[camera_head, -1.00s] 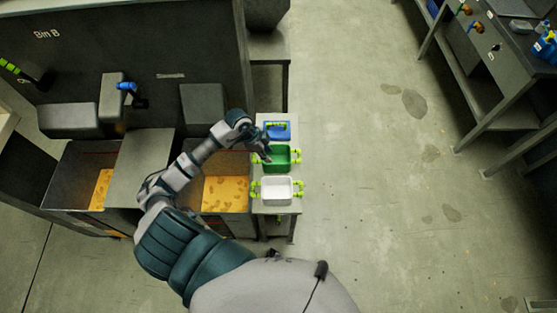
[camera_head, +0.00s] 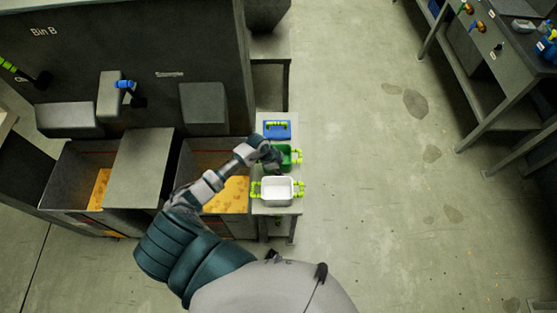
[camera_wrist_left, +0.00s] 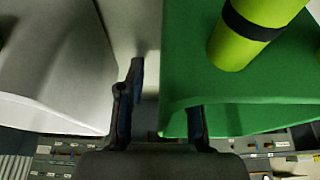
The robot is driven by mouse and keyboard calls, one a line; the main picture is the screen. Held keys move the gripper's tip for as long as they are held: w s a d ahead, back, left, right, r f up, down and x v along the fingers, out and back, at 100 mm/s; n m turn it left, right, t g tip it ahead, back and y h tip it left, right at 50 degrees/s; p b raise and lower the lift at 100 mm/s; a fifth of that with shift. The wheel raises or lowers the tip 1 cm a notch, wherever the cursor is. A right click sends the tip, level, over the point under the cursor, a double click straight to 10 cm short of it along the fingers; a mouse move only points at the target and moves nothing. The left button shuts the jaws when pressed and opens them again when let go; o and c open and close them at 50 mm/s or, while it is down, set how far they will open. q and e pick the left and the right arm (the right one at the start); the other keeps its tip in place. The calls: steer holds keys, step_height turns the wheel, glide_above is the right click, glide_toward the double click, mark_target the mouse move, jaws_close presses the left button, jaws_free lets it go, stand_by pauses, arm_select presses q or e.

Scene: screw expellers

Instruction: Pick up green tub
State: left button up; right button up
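The green tub (camera_head: 286,153) stands on a narrow side table between a blue tub and a white tub, with yellow-green handles. My left gripper (camera_head: 276,168) is at its near side, by the gap to the white tub, and hides part of it. In the left wrist view the green tub (camera_wrist_left: 185,70) fills the right side, with a thick handle above. The fingers of my left gripper (camera_wrist_left: 160,110) are apart there. One finger shows in the gap between the tubs; the other's tip is hidden behind the green wall. My right gripper is out of view.
The white tub (camera_head: 277,190) stands close on the near side, and the blue tub (camera_head: 277,130) on the far side. Bins with orange material (camera_head: 228,192) lie left of the table (camera_head: 262,209). The floor to the right is clear up to a workbench (camera_head: 490,80).

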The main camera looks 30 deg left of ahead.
arm_select(q)
steer(key=shift+a+f, duration=0.15)
steer(key=shift+a, duration=0.4)
steer(key=shift+d+f, duration=0.1)
steer(key=shift+d, duration=0.35)
steer(key=shift+a, duration=0.3)
jaws_close()
